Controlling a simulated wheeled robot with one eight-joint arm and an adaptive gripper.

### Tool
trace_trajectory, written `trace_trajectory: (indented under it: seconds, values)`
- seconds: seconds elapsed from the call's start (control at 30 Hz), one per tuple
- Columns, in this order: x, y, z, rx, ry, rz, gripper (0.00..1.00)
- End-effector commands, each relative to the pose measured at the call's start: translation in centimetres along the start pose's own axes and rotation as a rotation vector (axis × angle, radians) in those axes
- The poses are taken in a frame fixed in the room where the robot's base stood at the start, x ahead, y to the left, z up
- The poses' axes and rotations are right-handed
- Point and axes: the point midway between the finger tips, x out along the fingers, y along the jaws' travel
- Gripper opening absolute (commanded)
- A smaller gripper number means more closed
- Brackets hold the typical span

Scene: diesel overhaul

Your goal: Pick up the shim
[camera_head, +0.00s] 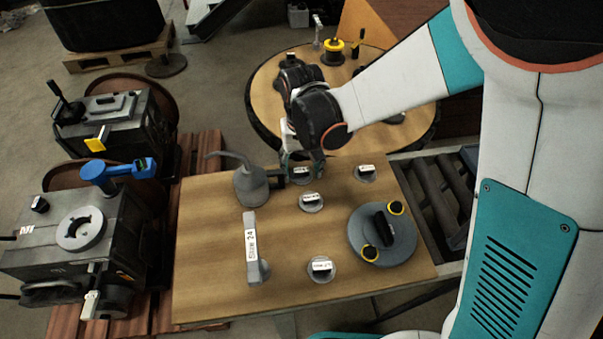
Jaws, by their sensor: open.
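Several small grey discs, each with a white-labelled knob, sit on the wooden workbench (215,260); they look like shims, but their labels are too small to read surely. One disc (302,180) is at the bench's far edge, partly hidden by my gripper (302,167). My gripper points down with its open fingers around or just above this disc's knob; I cannot tell whether they touch it. Other discs stand nearer at the middle (312,202), at the right (366,174) and at the front (320,269).
A grey oil can (252,185) stands close left of my gripper. A labelled elbow-shaped tool (251,250) and a large grey disc with yellow-ringed knobs (382,235) are on the bench. Engine blocks (75,245) stand left. A round table (262,90) is behind.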

Motion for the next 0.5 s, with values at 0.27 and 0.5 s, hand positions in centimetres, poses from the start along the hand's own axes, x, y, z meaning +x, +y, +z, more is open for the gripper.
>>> trace_trajectory:
  seconds: [0.27, 0.5]
  values:
    - [1.08, 0.03, 0.01, 0.000, 0.000, 0.000, 0.57]
    - [1.07, 0.03, 0.01, 0.001, 0.000, 0.000, 0.11]
